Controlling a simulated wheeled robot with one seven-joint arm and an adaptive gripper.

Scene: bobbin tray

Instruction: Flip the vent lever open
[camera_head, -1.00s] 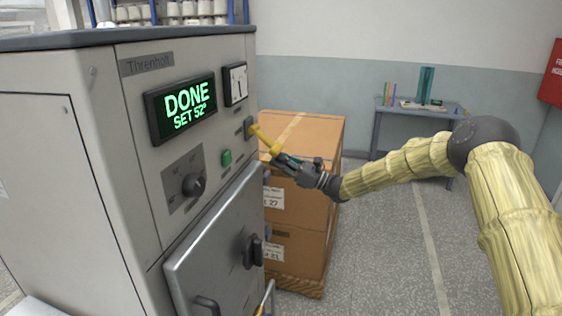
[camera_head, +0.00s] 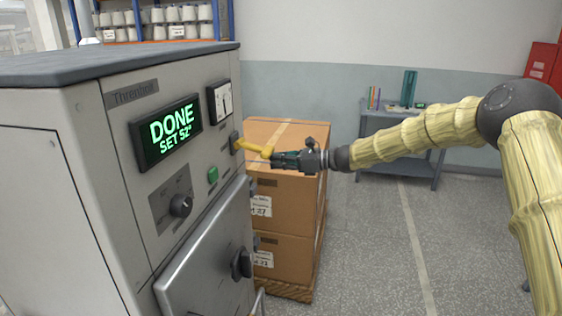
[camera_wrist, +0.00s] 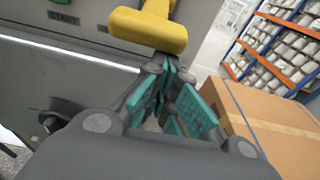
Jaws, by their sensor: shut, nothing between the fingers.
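The vent lever (camera_head: 252,147) is a yellow bar with a crosswise grip end. It sticks out from the right side of the grey machine's front, below the gauge. In the wrist view the yellow lever (camera_wrist: 150,27) lies just beyond my fingertips. My gripper (camera_head: 275,160) is at the lever's outer end, close to or touching it; I cannot tell which. In the wrist view the gripper's teal finger pads (camera_wrist: 168,78) meet at the tips with nothing between them.
The grey machine (camera_head: 85,180) shows "DONE SET 52°" on its display (camera_head: 166,132). A dark knob (camera_head: 181,205) and a green button (camera_head: 213,174) sit below it. Cardboard boxes (camera_head: 285,205) stand close beside the machine, under my gripper. A small table (camera_head: 400,145) stands at the back. Floor is clear at right.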

